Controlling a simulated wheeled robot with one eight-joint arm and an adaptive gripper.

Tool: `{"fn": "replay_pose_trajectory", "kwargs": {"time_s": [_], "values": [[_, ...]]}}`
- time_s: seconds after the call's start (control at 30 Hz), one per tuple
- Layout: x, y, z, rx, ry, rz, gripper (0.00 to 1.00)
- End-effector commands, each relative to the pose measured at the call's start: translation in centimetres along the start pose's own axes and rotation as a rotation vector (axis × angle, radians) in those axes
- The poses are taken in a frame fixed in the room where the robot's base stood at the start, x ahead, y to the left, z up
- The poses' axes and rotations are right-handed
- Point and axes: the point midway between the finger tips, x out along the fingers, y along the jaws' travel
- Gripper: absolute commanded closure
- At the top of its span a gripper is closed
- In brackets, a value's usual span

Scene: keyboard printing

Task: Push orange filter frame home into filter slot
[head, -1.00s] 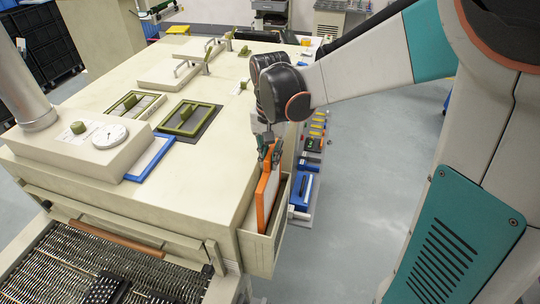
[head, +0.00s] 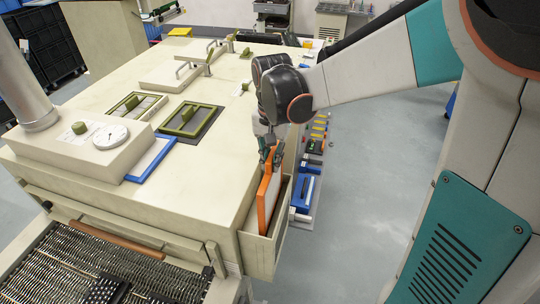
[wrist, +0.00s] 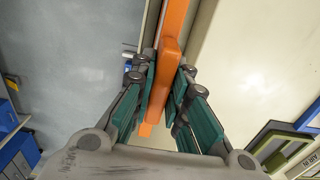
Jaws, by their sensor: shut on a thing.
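The orange filter frame (head: 268,199) stands upright in the filter slot (head: 262,247), a cream open-topped box on the right side of the big cream machine. The frame's upper part stands out above the slot's rim. My gripper (head: 271,156) is at the frame's top edge. In the wrist view my gripper (wrist: 162,105) has its teal-padded fingers on both sides of the orange frame (wrist: 168,62), shut on it. The frame's lower part is hidden inside the slot.
The cream machine top (head: 90,88) carries green-framed windows (head: 190,119), a dial gauge (head: 110,136) and a blue-edged panel (head: 150,160). A blue box (head: 305,194) and small coloured items stand on the floor side behind the slot. Grey floor to the right is clear.

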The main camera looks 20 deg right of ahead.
Motion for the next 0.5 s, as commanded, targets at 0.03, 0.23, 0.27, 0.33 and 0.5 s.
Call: {"fn": "replay_pose_trajectory", "kwargs": {"time_s": [0.03, 0.23, 0.27, 0.33, 0.5], "values": [[0.0, 0.0, 0.0, 0.0, 0.0, 0.0, 1.0], [0.3, 0.0, 0.0, 0.0, 0.0, 0.0, 1.0], [0.5, 0.0, 0.0, 0.0, 0.0, 0.0, 1.0], [0.7, 0.0, 0.0, 0.0, 0.0, 0.0, 1.0], [1.2, 0.0, 0.0, 0.0, 0.0, 0.0, 1.0]]}}
